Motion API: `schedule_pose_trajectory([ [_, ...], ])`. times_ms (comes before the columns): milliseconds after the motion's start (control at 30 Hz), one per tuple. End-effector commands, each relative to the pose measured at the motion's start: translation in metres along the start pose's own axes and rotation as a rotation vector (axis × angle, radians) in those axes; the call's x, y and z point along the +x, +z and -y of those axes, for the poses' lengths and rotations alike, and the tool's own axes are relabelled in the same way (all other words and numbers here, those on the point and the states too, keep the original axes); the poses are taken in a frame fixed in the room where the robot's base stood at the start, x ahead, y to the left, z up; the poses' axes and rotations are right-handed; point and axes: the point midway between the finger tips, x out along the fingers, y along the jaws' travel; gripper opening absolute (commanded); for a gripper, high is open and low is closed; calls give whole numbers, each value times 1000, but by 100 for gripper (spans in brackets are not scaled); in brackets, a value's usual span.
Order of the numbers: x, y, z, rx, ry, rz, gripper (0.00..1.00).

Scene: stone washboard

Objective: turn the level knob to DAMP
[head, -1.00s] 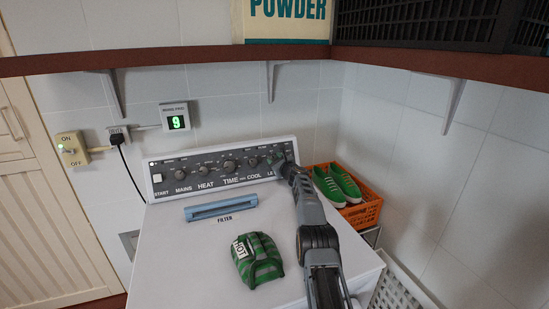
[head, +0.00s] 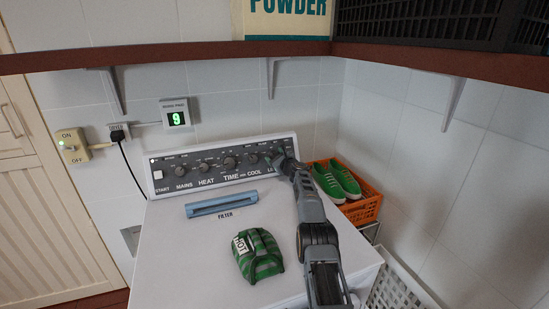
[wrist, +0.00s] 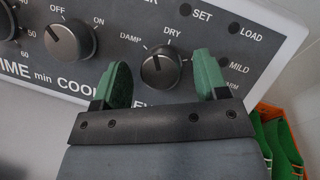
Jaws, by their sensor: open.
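My gripper (wrist: 163,80) is open, with one green finger on each side of the knob and visible gaps to both. In the head view my gripper (head: 279,160) is at the panel's right end and hides the level knob and part of its label.
The cool knob (wrist: 70,40) sits close to the left finger. On the white machine top lie a blue filter bar (head: 221,204) and a green striped object marked HOT (head: 262,262). An orange crate (head: 364,212) with green shoes (head: 338,182) stands at right. A shelf (head: 200,58) runs above.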

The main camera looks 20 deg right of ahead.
Motion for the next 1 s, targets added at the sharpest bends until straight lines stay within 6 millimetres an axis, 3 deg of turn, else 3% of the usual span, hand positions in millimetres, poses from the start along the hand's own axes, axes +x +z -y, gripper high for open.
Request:
schedule_pose_trajectory([
  [467, -9, -5, 0, 1, 0, -1, 67],
  [667, -26, -7, -2, 2, -1, 0, 67],
  [1000, -75, -3, 0, 0, -2, -2, 67],
])
